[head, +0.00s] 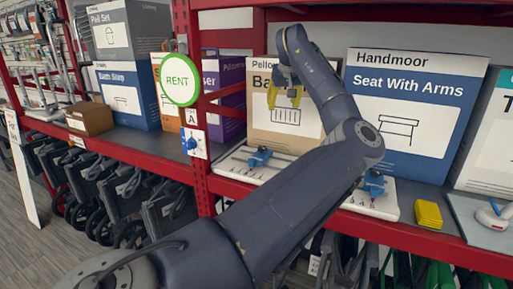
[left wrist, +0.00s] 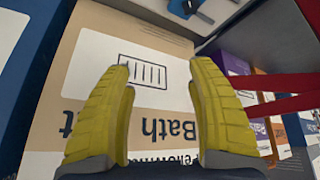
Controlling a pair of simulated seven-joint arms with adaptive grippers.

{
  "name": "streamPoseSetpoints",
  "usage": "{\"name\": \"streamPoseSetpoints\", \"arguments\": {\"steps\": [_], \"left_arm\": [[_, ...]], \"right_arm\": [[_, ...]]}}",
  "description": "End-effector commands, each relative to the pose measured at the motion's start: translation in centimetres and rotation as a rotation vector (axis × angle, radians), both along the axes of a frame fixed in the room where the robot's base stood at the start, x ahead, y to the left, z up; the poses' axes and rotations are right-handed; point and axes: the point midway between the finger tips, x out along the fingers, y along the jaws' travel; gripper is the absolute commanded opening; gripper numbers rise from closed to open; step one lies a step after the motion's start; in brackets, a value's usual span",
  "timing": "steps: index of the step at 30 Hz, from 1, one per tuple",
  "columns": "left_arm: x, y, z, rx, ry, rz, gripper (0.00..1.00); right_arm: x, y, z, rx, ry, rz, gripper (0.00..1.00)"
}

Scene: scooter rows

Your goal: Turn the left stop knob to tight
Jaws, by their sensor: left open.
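The left stop knob (head: 260,157) is blue and sits on a white panel (head: 234,166) on the shelf. A second blue knob (head: 374,184) is at the panel's right end, partly behind my left arm. My left gripper (head: 284,98) has yellow fingers, open and empty, in front of the tan bath seat box, above and apart from the left knob. In the left wrist view the open fingers (left wrist: 160,82) face the bath seat box (left wrist: 140,50); a blue knob part (left wrist: 187,8) shows at the top edge. The knob's marks are too small to read. My right gripper is out of view.
Behind the panel stand the tan bath seat box (head: 262,132) and the blue Seat With Arms box (head: 412,120). A red post (head: 198,110) with a round RENT sign (head: 180,79) is to the left. A small yellow block (head: 428,214) lies right of the panel.

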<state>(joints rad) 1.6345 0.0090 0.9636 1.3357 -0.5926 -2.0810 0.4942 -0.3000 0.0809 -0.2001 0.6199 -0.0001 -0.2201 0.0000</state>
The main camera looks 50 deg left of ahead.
Motion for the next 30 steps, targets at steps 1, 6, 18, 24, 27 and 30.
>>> {"name": "streamPoseSetpoints", "arguments": {"steps": [1, 6, 18, 24, 27, 30], "left_arm": [[-1.1, 0.3, -0.8, -0.024, 0.020, 0.034, 0.57], [-3.5, 0.8, -2.8, -0.074, 0.080, 0.109, 0.57], [-3.8, 2.2, -6.8, -0.088, 0.102, 0.131, 0.57], [-3.3, 3.5, -10.2, -0.087, 0.104, 0.130, 0.57], [-3.0, 4.1, -11.9, -0.087, 0.104, 0.130, 0.57], [-2.7, 4.8, -13.6, -0.087, 0.102, 0.130, 0.57]], "right_arm": [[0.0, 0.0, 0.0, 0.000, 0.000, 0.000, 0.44], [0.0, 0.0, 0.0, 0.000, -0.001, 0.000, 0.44], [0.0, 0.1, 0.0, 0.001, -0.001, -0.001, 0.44], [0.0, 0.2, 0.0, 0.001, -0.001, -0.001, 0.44], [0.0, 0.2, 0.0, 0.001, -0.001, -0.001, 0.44], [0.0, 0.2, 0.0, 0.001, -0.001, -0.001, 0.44]]}}
